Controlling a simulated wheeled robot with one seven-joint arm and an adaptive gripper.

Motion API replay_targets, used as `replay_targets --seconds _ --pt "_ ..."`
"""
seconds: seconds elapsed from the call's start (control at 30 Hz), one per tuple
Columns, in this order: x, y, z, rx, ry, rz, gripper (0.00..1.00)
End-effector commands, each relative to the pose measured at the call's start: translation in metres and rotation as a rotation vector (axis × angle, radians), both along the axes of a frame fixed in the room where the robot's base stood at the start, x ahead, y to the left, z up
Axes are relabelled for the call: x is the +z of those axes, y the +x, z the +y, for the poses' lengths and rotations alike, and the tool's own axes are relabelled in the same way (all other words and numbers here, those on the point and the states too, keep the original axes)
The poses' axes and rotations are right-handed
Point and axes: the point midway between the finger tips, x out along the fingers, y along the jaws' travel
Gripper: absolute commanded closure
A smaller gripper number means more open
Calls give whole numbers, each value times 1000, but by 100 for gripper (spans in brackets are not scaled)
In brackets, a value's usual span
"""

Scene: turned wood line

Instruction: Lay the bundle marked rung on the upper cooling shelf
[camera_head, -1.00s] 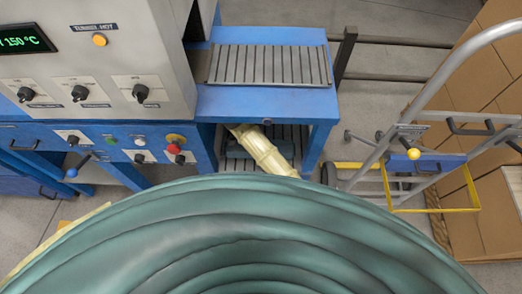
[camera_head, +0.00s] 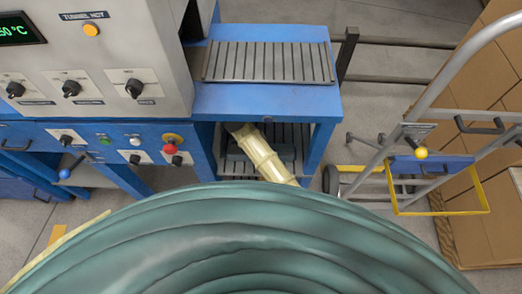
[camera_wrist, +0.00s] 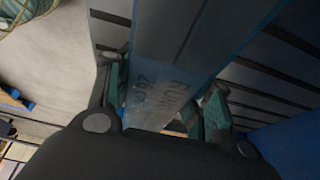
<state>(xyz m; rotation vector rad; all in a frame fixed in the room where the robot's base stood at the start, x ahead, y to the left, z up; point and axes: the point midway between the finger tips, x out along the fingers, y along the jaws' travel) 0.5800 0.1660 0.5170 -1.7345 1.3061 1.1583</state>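The upper cooling shelf (camera_head: 268,62) is a dark slatted plate on top of the blue frame, and it is bare. The bundle (camera_wrist: 185,55) is long, pale and wrapped in bluish clear film; its printed marking reads roughly "RUN" and "240", the rest hidden or blurred. My gripper (camera_wrist: 165,100) has its two fingers on either side of the bundle's near end. The left pad is close against the bundle; contact on the right is unclear. Dark slats lie behind it.
The lower slatted shelf (camera_head: 230,165) lies under the blue top, between blue posts. A control panel (camera_head: 95,60) with knobs stands at left. A hand truck (camera_head: 405,165) and cardboard boxes (camera_head: 490,80) stand at right. A large teal ribbed form hides the foreground.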

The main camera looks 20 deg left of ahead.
Motion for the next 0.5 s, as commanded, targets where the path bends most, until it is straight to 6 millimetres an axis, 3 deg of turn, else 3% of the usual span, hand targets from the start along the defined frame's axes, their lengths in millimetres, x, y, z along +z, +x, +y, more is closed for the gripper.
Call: replay_targets --seconds 0.1,0.5 --pt "0 0 0 0 1 0 29" --pt "2 0 1 0 2 1 29"
